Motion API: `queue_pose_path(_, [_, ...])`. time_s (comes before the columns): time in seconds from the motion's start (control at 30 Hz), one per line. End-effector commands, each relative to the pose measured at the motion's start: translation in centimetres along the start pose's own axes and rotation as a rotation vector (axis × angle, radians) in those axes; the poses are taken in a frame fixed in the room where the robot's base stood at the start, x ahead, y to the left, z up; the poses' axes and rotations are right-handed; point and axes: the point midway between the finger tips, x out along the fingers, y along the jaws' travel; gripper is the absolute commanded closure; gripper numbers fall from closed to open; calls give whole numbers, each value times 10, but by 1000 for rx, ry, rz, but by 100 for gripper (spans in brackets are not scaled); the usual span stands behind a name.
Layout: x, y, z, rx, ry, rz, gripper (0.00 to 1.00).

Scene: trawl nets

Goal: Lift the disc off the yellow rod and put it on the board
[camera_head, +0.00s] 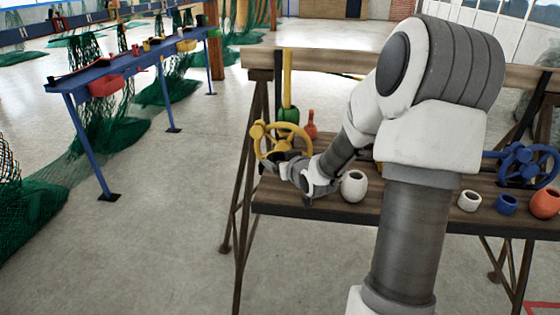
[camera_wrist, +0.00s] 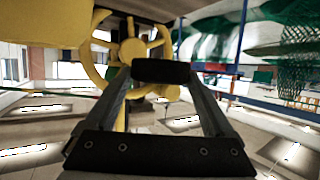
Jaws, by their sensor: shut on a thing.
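An upright yellow rod (camera_head: 287,78) stands at the left end of the wooden bench. A round green thing (camera_head: 288,115) is at its foot; I cannot tell if it is the disc. A yellow spoked wheel (camera_head: 259,132) is in front of it. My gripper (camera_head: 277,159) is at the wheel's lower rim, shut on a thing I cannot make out. In the wrist view the black fingertip (camera_wrist: 160,72) overlaps the lower part of the yellow wheel (camera_wrist: 132,49) and hides what is held. A large yellow rounded part (camera_wrist: 45,22) fills the upper left. I cannot pick out the board for certain.
A white cup (camera_head: 469,201), a blue cup (camera_head: 507,205), an orange pot (camera_head: 545,203) and a blue wheel (camera_head: 530,165) are at the right.

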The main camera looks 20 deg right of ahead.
Motion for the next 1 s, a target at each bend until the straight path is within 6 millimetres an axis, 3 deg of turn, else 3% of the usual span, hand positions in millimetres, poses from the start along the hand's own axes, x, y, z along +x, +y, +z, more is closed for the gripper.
queue_pose_path(0.27, [4,1,10,1,1,1,75])
queue_pose_path(0.8, [27,0,64,1,1,1,75])
queue_pose_path(1.0, [30,0,71,1,2,1,75])
